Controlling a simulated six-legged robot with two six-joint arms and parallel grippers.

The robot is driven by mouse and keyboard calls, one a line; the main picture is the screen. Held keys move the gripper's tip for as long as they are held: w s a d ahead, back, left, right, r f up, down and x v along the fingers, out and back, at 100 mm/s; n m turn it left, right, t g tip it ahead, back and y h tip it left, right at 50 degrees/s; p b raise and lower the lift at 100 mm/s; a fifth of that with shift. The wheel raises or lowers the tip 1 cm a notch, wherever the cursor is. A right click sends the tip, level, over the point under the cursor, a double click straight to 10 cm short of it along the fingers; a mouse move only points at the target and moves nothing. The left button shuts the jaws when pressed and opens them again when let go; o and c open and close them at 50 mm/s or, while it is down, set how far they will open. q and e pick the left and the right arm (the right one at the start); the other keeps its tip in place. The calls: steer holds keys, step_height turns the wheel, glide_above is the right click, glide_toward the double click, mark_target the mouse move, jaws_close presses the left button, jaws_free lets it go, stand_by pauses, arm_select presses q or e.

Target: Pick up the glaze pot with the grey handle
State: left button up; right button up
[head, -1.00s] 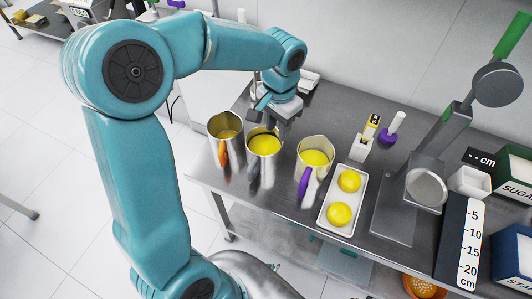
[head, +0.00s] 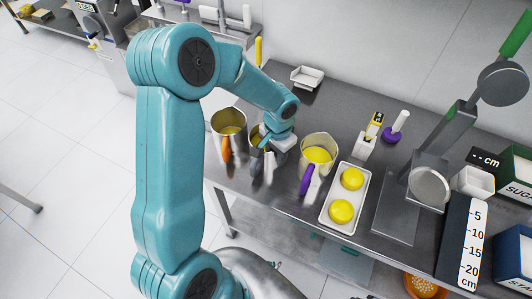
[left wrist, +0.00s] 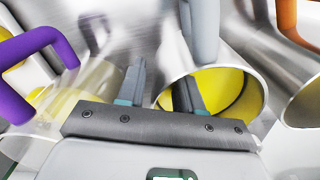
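The glaze pot with the grey handle (head: 256,137) stands on the steel table between two other pots, partly hidden behind my left gripper (head: 267,146). In the left wrist view, this pot (left wrist: 252,100) shows its round rim and yellow glaze inside, with the grey handle (left wrist: 203,30) at the top. My left gripper (left wrist: 159,88) is open there. One finger appears over the pot's mouth, and the other is outside its rim, towards the purple-handled pot. I cannot tell whether either finger touches the wall. My right gripper is not in view.
An orange-handled pot (head: 229,120) stands close on the left and a purple-handled pot (head: 319,143) close on the right. A white tray (head: 329,222) with two yellow domes lies further right. A small white tray (head: 307,77) lies at the back, with bare table before it.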

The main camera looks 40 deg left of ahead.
arm_select(q)
jaws_close()
steer(key=shift+w, duration=0.1)
stand_by(1.2)
